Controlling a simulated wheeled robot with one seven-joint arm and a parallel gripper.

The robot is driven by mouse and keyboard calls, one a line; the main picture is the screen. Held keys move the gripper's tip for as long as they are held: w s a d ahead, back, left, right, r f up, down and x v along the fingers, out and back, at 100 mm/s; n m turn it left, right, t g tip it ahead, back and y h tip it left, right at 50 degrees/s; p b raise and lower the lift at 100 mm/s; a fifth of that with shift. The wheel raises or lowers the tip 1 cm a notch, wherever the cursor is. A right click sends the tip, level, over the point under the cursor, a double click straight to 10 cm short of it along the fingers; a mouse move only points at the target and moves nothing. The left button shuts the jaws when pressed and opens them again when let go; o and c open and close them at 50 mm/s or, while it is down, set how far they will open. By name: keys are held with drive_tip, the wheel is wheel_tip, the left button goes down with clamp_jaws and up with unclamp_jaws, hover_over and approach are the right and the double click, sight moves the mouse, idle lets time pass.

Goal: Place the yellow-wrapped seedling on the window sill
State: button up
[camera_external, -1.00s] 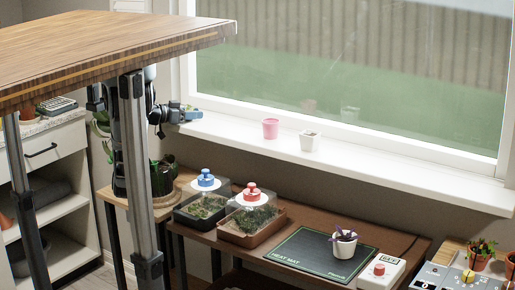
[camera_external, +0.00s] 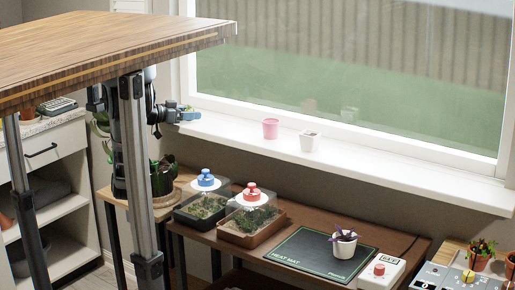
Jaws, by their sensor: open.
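My gripper (camera_external: 190,114) is small in view at the left end of the window sill (camera_external: 390,174), beside the window frame. It is open, and I see nothing held in it. A table post hides part of my arm. I cannot make out a yellow-wrapped seedling. Two clear-lidded trays of green plants stand on the brown bench: one with a blue knob (camera_external: 205,178), one with a red knob (camera_external: 251,190). Their lids are on, and single plants inside are too small to tell apart. A white pot with a purple plant (camera_external: 344,243) stands on the heat mat (camera_external: 300,262).
A white switch box (camera_external: 381,271) sits right of the mat. A wooden tabletop (camera_external: 110,55) fills the upper left foreground.

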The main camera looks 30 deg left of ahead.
drive_tip(key=b+v, duration=0.1)
drive_tip(key=v, duration=0.9)
drive_tip(key=shift+s, duration=0.35)
drive_tip(key=shift+a, duration=0.15)
